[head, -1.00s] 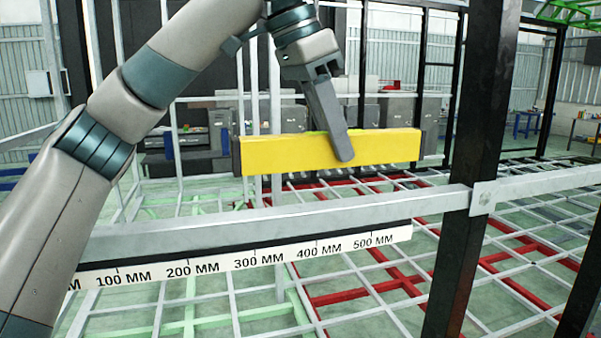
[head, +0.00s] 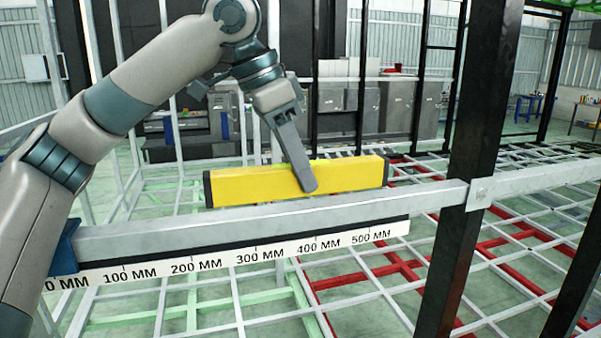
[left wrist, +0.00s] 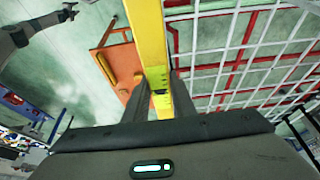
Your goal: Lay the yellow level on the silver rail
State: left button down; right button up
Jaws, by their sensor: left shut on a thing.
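The yellow level (head: 245,186), a long bar with dark end caps, is held roughly along the silver rail (head: 250,216) in the head view. My left gripper (head: 308,186) is shut on it near its middle. The level's lower edge appears just above or at the rail's top; I cannot tell whether they touch. In the left wrist view the yellow level (left wrist: 147,35) runs between the fingers, with its vial showing near them.
A white millimetre scale (head: 220,265) runs along the rail's front. A black upright post (head: 470,140) crosses the rail at the right. A chassis of white and red bars (head: 370,283) lies below and behind. An orange object (left wrist: 125,70) shows in the left wrist view.

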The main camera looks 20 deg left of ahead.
pick_arm(q)
jog(key=shift+a+f+p, duration=0.1)
jog(key=shift+f+p, duration=0.2)
jog(key=shift+f, duration=0.55)
pick_arm(e)
jog(key=shift+a+r, duration=0.3)
jog(key=shift+r, duration=0.2)
pick_arm(q)
jog(key=shift+f, duration=0.15)
pick_arm(e)
jog(key=shift+a, duration=0.1)
pick_arm(q)
jog(key=c, duration=1.5)
grip_release()
pick_arm(e)
jog(key=shift+d, duration=0.2)
pick_arm(q)
jog(key=shift+s+a+r+b, duration=0.1)
jog(key=shift+r+b, duration=0.25)
jog(key=shift+r, duration=0.3)
jog(key=b+v, duration=0.2)
jog(key=v, duration=0.7)
jog(key=shift+s+r+b, duration=0.1)
jog(key=shift+s+b, duration=0.05)
jog(key=shift+b, duration=0.25)
jog(key=shift+v, duration=0.85)
pick_arm(e)
jog(key=shift+a+f, duration=0.2)
jog(key=shift+f, duration=1.6)
